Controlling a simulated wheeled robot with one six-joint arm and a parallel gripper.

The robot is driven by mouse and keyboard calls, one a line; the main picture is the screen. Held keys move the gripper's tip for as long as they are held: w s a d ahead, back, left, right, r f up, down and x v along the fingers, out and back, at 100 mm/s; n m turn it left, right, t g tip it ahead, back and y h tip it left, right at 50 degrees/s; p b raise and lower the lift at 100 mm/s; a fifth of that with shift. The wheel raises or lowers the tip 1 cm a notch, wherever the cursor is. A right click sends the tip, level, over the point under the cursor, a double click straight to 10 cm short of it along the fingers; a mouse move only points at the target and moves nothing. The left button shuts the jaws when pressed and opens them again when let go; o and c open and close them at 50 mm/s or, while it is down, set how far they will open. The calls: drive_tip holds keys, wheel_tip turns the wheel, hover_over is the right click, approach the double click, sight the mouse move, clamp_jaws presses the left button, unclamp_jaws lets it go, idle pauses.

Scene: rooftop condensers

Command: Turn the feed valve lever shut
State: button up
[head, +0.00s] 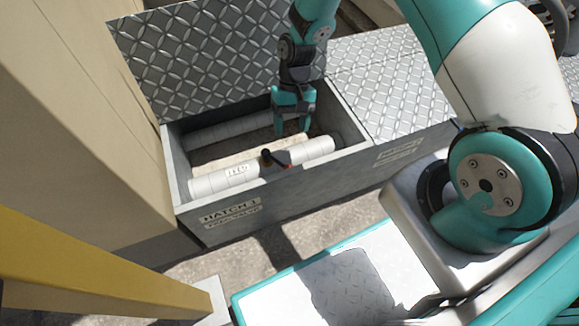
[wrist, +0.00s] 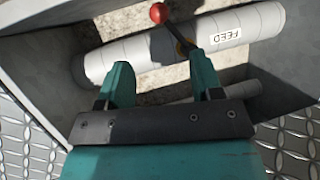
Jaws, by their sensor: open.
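The feed pipe (head: 222,178) is white, carries a FEED label and lies along the near side of the open hatch box. It also shows in the wrist view (wrist: 125,57). The valve lever (wrist: 172,29) is a dark arm with a red ball knob (wrist: 158,12), set at an angle to the pipe. In the head view the valve (head: 268,158) shows small, with a dark top and some red beside it. My gripper (head: 292,128) is open, pointing down into the box behind the valve. In the wrist view my fingertips (wrist: 160,75) are apart and empty, with the knob beyond them.
The box walls (head: 240,215) surround the pipes, and a second white pipe (head: 228,130) runs along the far side. A tan cabinet (head: 75,110) and a yellow rail (head: 90,265) stand at the left.

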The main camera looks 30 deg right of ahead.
sight(286, 167)
drive_tip(key=b+x, duration=0.5)
drive_tip(key=x, duration=0.7)
drive_tip(key=shift+f, duration=0.3)
drive_tip(key=shift+s, duration=0.1)
clamp_jaws()
drive_tip(key=shift+s+a+r+m+p, duration=0.1)
drive_tip(key=shift+a+r+m+p, duration=0.2)
drive_tip(key=shift+m+p, duration=0.4)
drive_tip(key=shift+a+f, duration=0.15)
drive_tip(key=shift+f, duration=0.15)
unclamp_jaws()
drive_tip(key=shift+r, duration=0.1)
